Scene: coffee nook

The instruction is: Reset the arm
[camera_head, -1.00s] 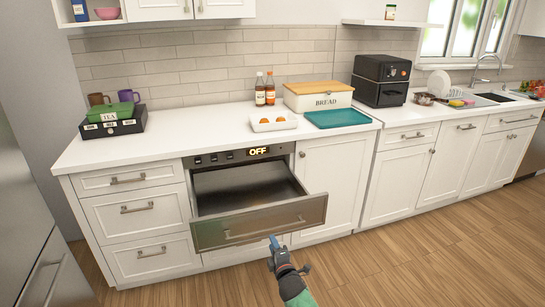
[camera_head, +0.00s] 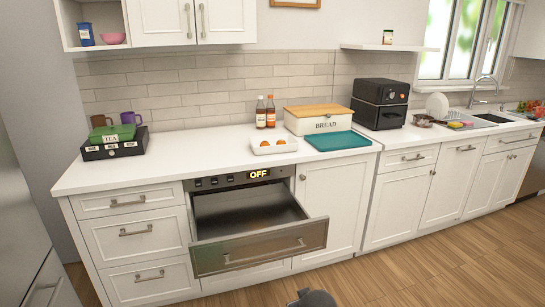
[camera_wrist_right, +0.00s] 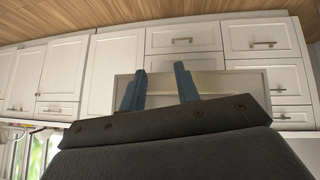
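My right gripper (camera_wrist_right: 160,88) shows in the right wrist view with its two blue fingers apart and nothing between them. It points toward white cabinets, which appear upside down there. In the head view only a dark rounded part of my right arm (camera_head: 314,299) shows at the bottom edge, below the open drawer; the fingers cannot be made out there. My left gripper is not in view.
A warming drawer (camera_head: 262,248) stands pulled out under its "OFF" display, and looks empty. On the counter (camera_head: 185,155) are a tea box (camera_head: 114,150), a white egg tray (camera_head: 274,149), a bread box (camera_head: 318,126), a teal tray (camera_head: 340,142) and a black air fryer (camera_head: 380,103).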

